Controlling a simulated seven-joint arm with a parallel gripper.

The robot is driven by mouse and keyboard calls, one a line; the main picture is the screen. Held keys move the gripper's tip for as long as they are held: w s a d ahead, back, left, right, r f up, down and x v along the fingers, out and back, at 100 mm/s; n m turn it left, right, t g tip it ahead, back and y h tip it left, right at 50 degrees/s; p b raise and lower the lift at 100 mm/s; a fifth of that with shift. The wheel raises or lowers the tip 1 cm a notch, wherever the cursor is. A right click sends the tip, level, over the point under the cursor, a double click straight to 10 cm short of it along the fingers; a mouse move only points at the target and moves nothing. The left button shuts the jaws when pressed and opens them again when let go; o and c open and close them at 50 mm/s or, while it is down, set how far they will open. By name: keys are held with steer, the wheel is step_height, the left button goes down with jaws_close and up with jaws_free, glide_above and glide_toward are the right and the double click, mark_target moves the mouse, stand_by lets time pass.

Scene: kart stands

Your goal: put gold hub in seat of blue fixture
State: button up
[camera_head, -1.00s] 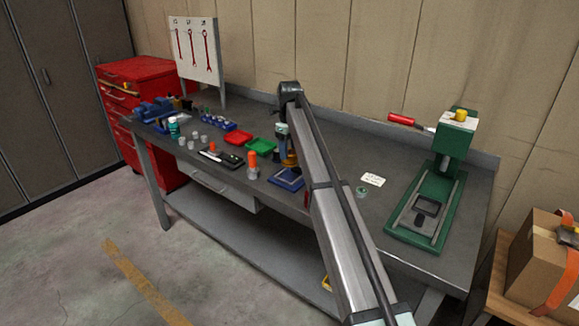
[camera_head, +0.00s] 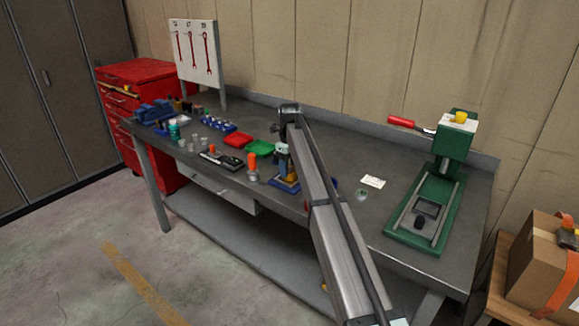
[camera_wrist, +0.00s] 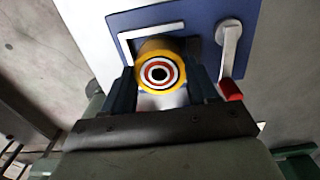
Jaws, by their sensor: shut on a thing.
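The gold hub (camera_wrist: 142,57) is a yellow-gold round part with red and white rings around a dark centre hole. My gripper (camera_wrist: 160,85) is shut on it, with one dark finger on each side. The blue fixture (camera_wrist: 190,22) lies just beyond the hub in the wrist view, with a pale L-shaped corner piece and a red-tipped lever (camera_wrist: 230,60). In the head view the blue fixture (camera_head: 289,186) is on the bench below my gripper, partly covered. The seat is hidden behind the hub, so I cannot tell whether the hub touches it.
On the grey bench, an orange-topped part (camera_head: 252,163) and a green tray (camera_head: 260,147) are left of the fixture. A green press (camera_head: 440,190) with a red handle stands at the right.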

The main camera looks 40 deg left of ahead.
steer(key=o, duration=1.3)
step_height(320, 180, up, 12)
steer(key=shift+r, duration=0.15)
